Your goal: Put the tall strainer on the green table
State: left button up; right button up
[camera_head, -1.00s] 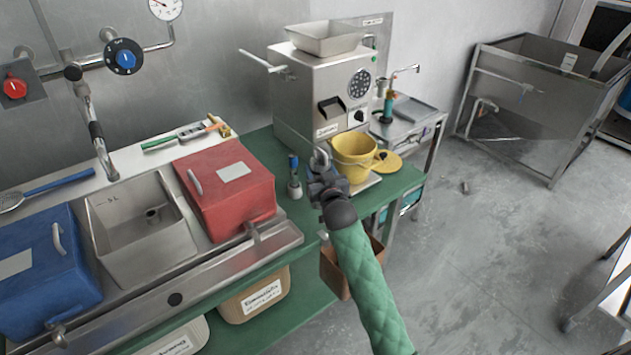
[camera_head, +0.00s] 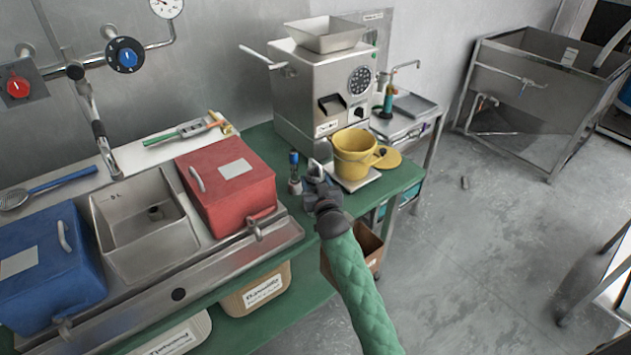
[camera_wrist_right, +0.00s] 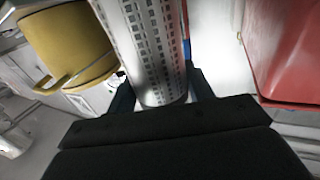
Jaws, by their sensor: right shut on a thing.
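My right gripper (camera_head: 319,187) is shut on the tall strainer. The strainer is a pale metal cylinder (camera_wrist_right: 145,45) with rows of small slots, and it fills the middle of the right wrist view between the fingers. In the head view only a small grey part of it (camera_head: 316,168) shows beyond the gripper. It is over or at the front edge of the green table (camera_head: 404,174), left of the yellow bucket; I cannot tell whether it touches the tabletop. My left gripper is not in view.
The yellow bucket (camera_head: 352,160) stands on a scale in front of the steel grinder (camera_head: 325,95). A small blue-topped tool (camera_head: 294,178) stands just left of my gripper. A red box (camera_head: 228,190) sits by the sink (camera_head: 150,235). A brown bin (camera_head: 365,250) is below.

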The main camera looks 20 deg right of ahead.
jog(key=o, duration=1.3)
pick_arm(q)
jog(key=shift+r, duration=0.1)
pick_arm(e)
jog(key=shift+r, duration=0.15)
pick_arm(q)
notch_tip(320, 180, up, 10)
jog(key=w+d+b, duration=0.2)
jog(key=b, duration=0.1)
pick_arm(e)
jog(key=s, duration=1.2)
jog(key=shift+a, duration=0.25)
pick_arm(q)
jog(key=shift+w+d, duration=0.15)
